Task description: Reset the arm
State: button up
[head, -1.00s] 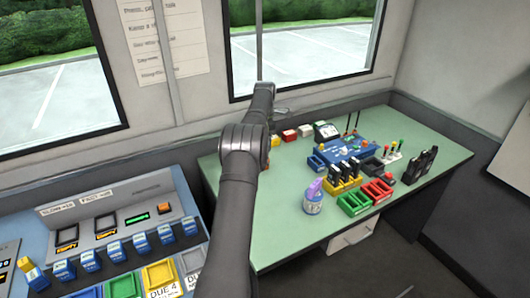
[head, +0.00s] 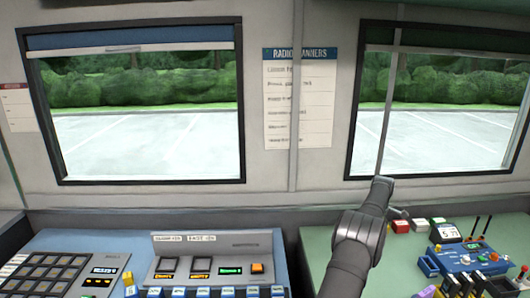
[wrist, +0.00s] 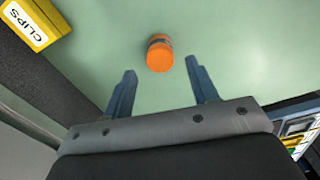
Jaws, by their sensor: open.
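My gripper (wrist: 160,82) is open in the wrist view, with its two blue-grey fingers spread apart and nothing between them. It points down over the green tabletop (wrist: 240,50). In the head view my arm rises from the bottom, right of the middle, and the fingers are not clearly visible there. An orange round object (wrist: 159,53) lies on the green tabletop just beyond the fingertips, apart from them.
A yellow box labelled CLIPS (wrist: 32,22) sits at the wrist view's upper left. In the head view, a blue console (head: 215,245) with switches stands left of my arm. A blue device (head: 465,258) and small boxes (head: 400,226) are on the right.

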notch_tip(320, 180, down, 7)
jog(key=shift+r, duration=2.35)
jog(key=shift+f, duration=0.1)
